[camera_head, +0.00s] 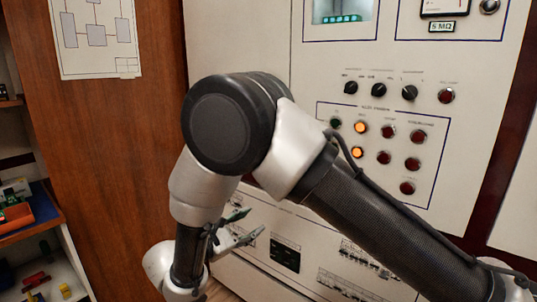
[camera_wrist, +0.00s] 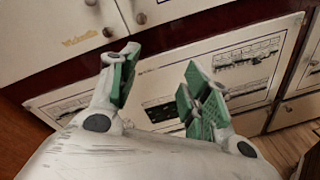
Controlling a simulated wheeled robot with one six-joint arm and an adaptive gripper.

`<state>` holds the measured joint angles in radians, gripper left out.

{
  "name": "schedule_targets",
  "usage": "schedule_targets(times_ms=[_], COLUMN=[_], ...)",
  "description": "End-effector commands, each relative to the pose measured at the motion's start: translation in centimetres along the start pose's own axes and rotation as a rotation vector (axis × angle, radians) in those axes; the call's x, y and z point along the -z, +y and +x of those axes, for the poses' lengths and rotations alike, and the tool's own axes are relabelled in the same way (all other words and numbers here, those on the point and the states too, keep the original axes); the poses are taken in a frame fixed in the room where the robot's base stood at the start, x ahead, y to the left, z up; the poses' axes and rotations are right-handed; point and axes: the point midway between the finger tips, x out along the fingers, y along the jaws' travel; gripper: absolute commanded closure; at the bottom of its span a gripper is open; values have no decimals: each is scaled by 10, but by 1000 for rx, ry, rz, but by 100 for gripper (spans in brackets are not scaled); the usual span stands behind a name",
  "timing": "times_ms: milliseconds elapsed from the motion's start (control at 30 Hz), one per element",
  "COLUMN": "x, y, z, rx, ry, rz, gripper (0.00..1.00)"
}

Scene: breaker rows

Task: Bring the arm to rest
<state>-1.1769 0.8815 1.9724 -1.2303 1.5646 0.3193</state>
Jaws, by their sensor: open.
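My arm rises from the lower right of the head view, bends at a large dark elbow joint and comes down in front of the white control panel (camera_head: 240,30). My gripper (camera_head: 243,226) is at the lower middle, pointing right, near the lower breaker panel (camera_head: 318,238). It is open, with its green-padded fingers apart and nothing between them. In the wrist view my gripper (camera_wrist: 158,72) also shows open and empty. Beyond its fingers is the breaker panel (camera_wrist: 150,75), tilted in the picture, with dark rows of breakers. I cannot tell the exact gap to the panel.
Black knobs (camera_head: 379,90) and lit orange lamps (camera_head: 358,153) are on the panel behind my arm. A wooden wall (camera_head: 110,140) with a diagram sheet (camera_head: 97,35) stands at left. Shelves with small items (camera_head: 35,284) fill the left edge.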

Motion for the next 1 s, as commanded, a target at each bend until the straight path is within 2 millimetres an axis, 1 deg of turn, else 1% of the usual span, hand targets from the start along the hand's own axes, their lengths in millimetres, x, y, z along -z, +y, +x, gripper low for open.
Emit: schedule_targets(times_ms=[167, 233, 300, 467, 567, 667, 700, 767, 800, 867, 900, 967, 1000], x=[1, -5, -17, -53, -80, -112, -126, -150, -166, -190, -205, -226, -240], y=[-34, -50, -68, -97, -113, -130, -138, -150, -158, -170, -177, -187, -193], z=[9, 12, 16, 34, 44, 56, 61, 67, 71, 75, 77, 80, 81], rx=[101, 169, 261, 471, 606, 763, 833, 943, 1014, 1115, 1174, 1255, 1303], ry=[18, 35, 58, 104, 138, 180, 200, 232, 255, 289, 310, 339, 357], rz=[-60, -78, -84, -47, 4, 88, 133, 218, 282, 388, 461, 579, 661], gripper=[52, 52, 52, 52, 52, 52, 52, 52, 52, 52, 52, 52, 52])
